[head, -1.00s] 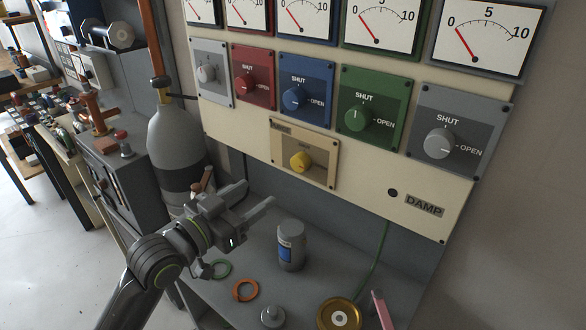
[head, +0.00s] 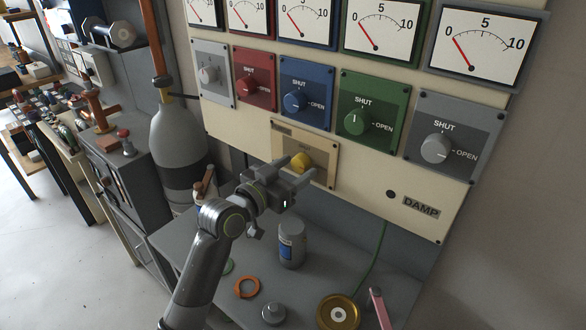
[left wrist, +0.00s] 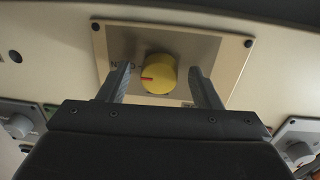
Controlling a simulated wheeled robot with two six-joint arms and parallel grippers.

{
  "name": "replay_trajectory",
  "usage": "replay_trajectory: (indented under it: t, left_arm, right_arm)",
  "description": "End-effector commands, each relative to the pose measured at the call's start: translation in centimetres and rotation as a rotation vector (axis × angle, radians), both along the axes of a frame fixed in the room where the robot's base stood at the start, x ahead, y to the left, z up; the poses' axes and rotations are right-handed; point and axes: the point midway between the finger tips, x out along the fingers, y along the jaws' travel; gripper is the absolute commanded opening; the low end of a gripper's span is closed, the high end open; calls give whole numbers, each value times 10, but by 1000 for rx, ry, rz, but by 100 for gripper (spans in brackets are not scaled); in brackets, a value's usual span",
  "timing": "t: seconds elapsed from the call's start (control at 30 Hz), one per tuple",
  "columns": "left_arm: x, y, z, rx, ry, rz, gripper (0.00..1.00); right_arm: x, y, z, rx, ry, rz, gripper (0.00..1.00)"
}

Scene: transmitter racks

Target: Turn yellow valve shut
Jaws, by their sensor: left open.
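The yellow valve (head: 301,161) is a round knob on a beige plate (head: 325,178) below the row of other knobs. In the left wrist view the yellow valve (left wrist: 158,73) shows a red pointer mark toward the left of the picture. My left gripper (head: 299,170) is open in front of the plate. In the left wrist view its two fingers (left wrist: 160,82) stand apart, one on each side of the knob, with gaps between. I cannot tell how deep the fingertips reach. The lettering on the plate is partly hidden. My right gripper is out of view.
Red (head: 254,86), blue (head: 295,101), green (head: 354,122) and grey (head: 435,149) knobs sit above, under dial gauges. A grey jar (head: 291,246), an orange ring (head: 247,287) and a brass disc (head: 338,313) are on the shelf below. A grey cylinder (head: 180,143) stands at left.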

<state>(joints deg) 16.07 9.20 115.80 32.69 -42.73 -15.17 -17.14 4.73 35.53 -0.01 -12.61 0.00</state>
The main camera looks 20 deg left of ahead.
Motion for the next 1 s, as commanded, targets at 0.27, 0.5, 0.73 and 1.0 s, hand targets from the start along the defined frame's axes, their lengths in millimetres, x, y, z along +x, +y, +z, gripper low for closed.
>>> replay_trajectory:
  t: [0.27, 0.5, 0.73, 1.0]
  left_arm:
    - [0, 0, 0, 0, 0, 0, 38]
    - [0, 0, 0, -1, 0, 0, 14]
    - [-1, 0, 1, -29, 11, 0, 14]
    - [-1, -1, 2, -169, 63, 0, 14]
  right_arm:
    - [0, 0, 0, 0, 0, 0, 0]
    - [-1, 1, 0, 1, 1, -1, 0]
    - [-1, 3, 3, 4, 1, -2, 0]
    - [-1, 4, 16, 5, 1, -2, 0]
